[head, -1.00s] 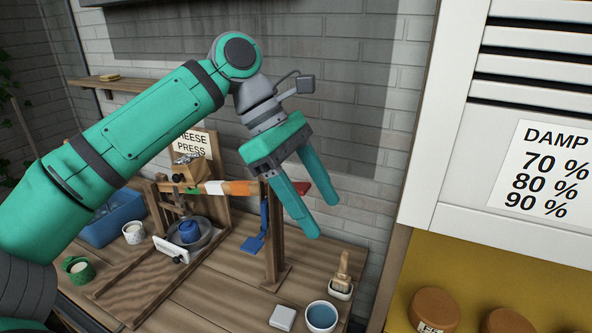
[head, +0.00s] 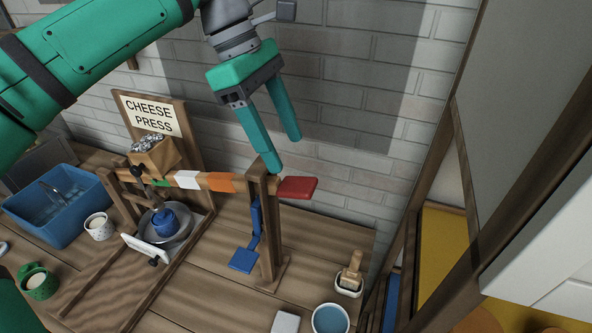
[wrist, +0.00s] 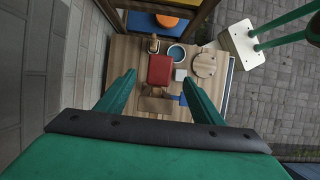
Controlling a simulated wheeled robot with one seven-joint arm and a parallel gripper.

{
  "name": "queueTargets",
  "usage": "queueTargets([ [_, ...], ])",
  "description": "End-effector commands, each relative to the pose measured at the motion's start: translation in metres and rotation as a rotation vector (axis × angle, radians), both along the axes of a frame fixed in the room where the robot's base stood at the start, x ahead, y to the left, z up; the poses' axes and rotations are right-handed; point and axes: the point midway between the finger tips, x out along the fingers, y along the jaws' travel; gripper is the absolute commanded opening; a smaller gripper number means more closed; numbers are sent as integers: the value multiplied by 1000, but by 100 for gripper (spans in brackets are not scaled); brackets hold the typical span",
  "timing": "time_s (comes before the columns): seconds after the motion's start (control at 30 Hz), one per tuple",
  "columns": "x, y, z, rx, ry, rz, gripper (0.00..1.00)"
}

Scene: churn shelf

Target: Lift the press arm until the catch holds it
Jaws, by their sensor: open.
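The press arm (head: 217,182) is a wooden bar with green, white and orange bands. It runs from the cheese press on the left through a wooden post (head: 267,228) to a red end (head: 298,188). A blue catch piece (head: 243,260) hangs by the post. My gripper (head: 286,154) is open and empty, its fingers pointing down just above the bar near the post and red end. In the wrist view the red end (wrist: 161,70) shows between and beyond the green fingers. I cannot tell whether a finger touches the bar.
A blue bowl (head: 330,319), a white block (head: 285,322) and a brush in a holder (head: 350,277) stand at the bench's front right. A blue tub (head: 57,206) and mugs are at left. A brick wall stands close behind the bar.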

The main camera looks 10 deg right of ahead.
Motion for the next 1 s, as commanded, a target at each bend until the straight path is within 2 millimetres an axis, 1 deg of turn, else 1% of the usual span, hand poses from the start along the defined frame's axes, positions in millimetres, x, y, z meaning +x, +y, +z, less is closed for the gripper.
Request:
queueTargets([
  [0.03,-2,-2,-9,2,1,-2,61],
  [0.2,-9,-13,-37,1,2,-3,61],
  [0.4,-14,-20,-63,0,0,1,61],
  [0.6,-16,-20,-74,-1,0,10,61],
  [0.87,-17,-23,-75,-1,1,5,61],
  [0.9,-17,-24,-75,-1,0,4,59],
  [0.97,-17,-24,-75,-1,0,4,44],
  [1.0,-17,-24,-75,-1,1,3,35],
])
